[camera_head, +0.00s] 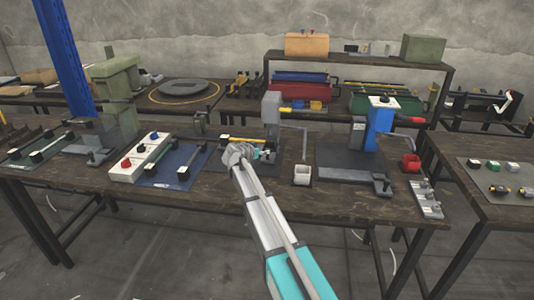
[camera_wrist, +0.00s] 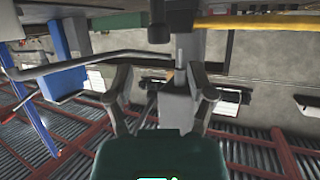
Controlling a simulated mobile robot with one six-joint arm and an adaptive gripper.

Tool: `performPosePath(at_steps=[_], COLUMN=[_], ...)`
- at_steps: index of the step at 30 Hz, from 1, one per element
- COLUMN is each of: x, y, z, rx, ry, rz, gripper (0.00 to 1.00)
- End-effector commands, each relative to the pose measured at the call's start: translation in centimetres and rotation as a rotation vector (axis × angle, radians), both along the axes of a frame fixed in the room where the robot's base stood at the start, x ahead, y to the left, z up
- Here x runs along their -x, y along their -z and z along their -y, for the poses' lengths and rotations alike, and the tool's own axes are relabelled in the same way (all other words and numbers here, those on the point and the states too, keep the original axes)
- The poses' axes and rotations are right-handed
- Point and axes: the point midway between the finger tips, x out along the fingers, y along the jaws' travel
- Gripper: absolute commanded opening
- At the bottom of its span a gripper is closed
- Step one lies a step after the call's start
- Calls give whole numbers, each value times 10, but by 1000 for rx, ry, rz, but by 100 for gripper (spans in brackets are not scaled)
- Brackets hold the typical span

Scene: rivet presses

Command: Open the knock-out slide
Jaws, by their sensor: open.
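My gripper (camera_head: 238,154) is at the front of the grey press (camera_head: 272,112) in the middle of the bench. The wrist view is upside down; there my gripper (camera_wrist: 165,92) is open, its two fingers apart. The grey press column (camera_wrist: 178,100) shows between and beyond the fingers, with a thin pale pin on it. I see no gripped part. A small dark block (camera_head: 268,155) sits just right of the gripper at the press foot. I cannot tell for sure which part is the knock-out slide; my gripper hides some of the press base.
A blue press (camera_head: 380,127) stands further right. A yellow bar (camera_head: 238,139) lies behind the gripper. A white button box (camera_head: 140,157) and blue mat (camera_head: 178,166) lie left.

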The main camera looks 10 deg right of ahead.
Motion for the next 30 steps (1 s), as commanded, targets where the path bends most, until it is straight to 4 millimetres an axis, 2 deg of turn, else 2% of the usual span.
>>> performPosePath(at_steps=[3,12,27,30], x=[-16,-39,-44,-44], y=[10,22,24,24], z=[11,32,38,38], rx=[0,1,0,0], ry=[1,0,-1,0], rz=[0,-1,0,0], gripper=[70,70,70,52])
